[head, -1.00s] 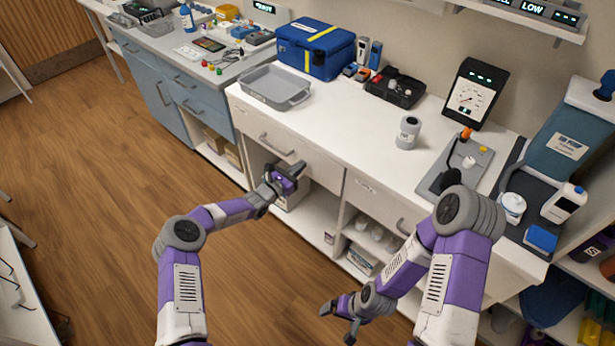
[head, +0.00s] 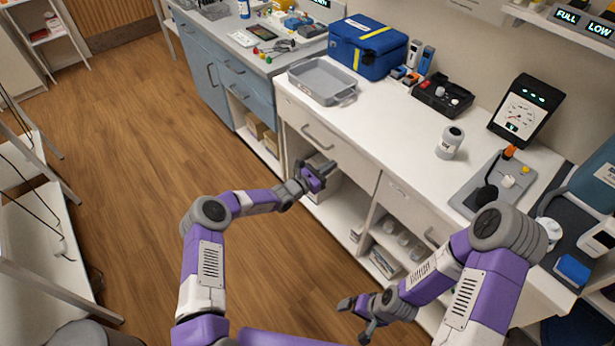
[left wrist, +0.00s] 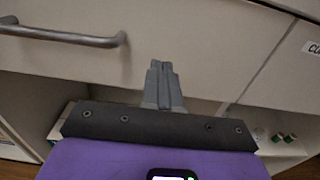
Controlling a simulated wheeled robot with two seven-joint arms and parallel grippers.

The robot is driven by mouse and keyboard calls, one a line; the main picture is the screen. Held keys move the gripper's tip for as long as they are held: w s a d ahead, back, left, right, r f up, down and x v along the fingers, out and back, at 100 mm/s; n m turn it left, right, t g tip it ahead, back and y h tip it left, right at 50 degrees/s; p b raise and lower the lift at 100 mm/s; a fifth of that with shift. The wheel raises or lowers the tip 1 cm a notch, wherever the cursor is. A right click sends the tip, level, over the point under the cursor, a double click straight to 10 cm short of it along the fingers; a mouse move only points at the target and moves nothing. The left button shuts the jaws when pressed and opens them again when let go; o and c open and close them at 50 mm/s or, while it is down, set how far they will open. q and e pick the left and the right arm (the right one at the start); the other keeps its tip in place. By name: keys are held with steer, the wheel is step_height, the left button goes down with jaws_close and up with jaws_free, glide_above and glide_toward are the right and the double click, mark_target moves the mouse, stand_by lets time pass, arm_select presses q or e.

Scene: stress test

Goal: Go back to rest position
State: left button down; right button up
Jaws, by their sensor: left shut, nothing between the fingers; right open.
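My left gripper (head: 316,171) is in front of the white counter's drawers, below the worktop. It is shut and empty. In the left wrist view its closed fingers (left wrist: 162,84) point at a drawer front (left wrist: 190,45), with a drawer handle (left wrist: 65,34) to the left. My right gripper (head: 354,318) is lower in the head view, above the wooden floor in front of the open shelves. It is open with nothing in it.
The white counter (head: 395,140) carries a grey tray (head: 322,80), a blue case (head: 368,45), a grey canister (head: 450,142) and a gauge (head: 520,110). A white table (head: 40,240) stands at the left. Wooden floor (head: 130,150) lies clear between.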

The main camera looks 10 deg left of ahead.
arm_select(q)
steer(key=p+v, duration=0.2)
steer(key=v, duration=0.8)
steer(key=shift+s+a, duration=0.15)
steer(key=shift+a, duration=0.05)
arm_select(e)
step_height(320, 180, up, 3)
steer(key=shift+a+r, duration=0.1)
steer(key=shift+r, duration=0.1)
arm_select(q)
steer(key=shift+d+f, duration=0.1)
steer(key=shift+f, duration=0.05)
arm_select(e)
steer(key=shift+s, duration=0.1)
arm_select(q)
steer(key=s+d+f+m+g, duration=0.4)
steer(key=s+d+m+g, duration=0.15)
steer(key=s, duration=0.35)
steer(key=s+d+f+m+g, duration=0.4)
steer(key=s+m+g, duration=0.15)
steer(key=s, duration=0.35)
steer(key=s+a+m+g+y, duration=0.1)
steer(key=s+a+m+y, duration=0.2)
steer(key=s+m, duration=0.4)
steer(key=s+a+m+g+y, duration=0.1)
steer(key=s+a+m+y, duration=0.3)
steer(key=s+m, duration=0.3)
steer(key=shift+s+a+f+y, duration=0.3)
steer(key=shift+s+a+f, duration=0.2)
steer(key=shift+s, duration=1.15)
